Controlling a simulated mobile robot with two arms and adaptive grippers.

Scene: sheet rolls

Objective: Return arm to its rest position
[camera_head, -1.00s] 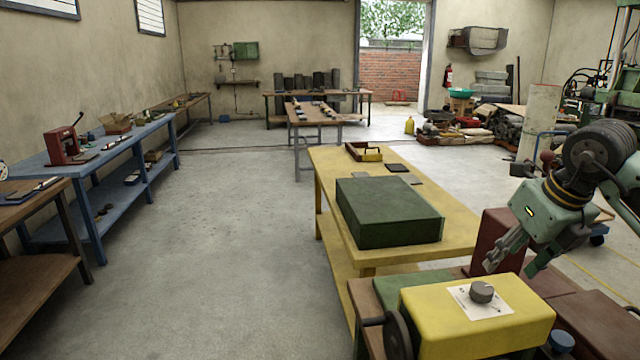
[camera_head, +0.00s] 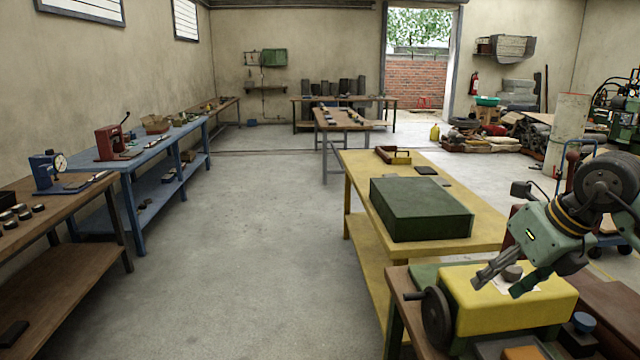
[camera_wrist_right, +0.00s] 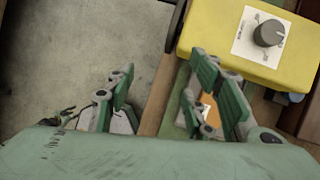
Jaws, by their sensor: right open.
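My right gripper (camera_head: 502,283) is open and empty. In the head view its fingers point down and left, in front of the yellow machine cover (camera_head: 470,310) and partly hiding the grey knob (camera_head: 513,272) on its white plate. In the right wrist view, my right gripper (camera_wrist_right: 163,72) has its fingers spread apart with nothing between them. The yellow cover (camera_wrist_right: 215,35) and the knob (camera_wrist_right: 269,33) lie beyond and to the right of the fingers there. My left gripper is not in view.
The machine has a handwheel (camera_head: 436,318) on its left side. A yellow table (camera_head: 355,170) behind it carries a green box (camera_head: 420,209). Blue (camera_head: 125,168) and brown (camera_head: 75,205) benches line the left. The concrete floor (camera_head: 250,250) between is clear.

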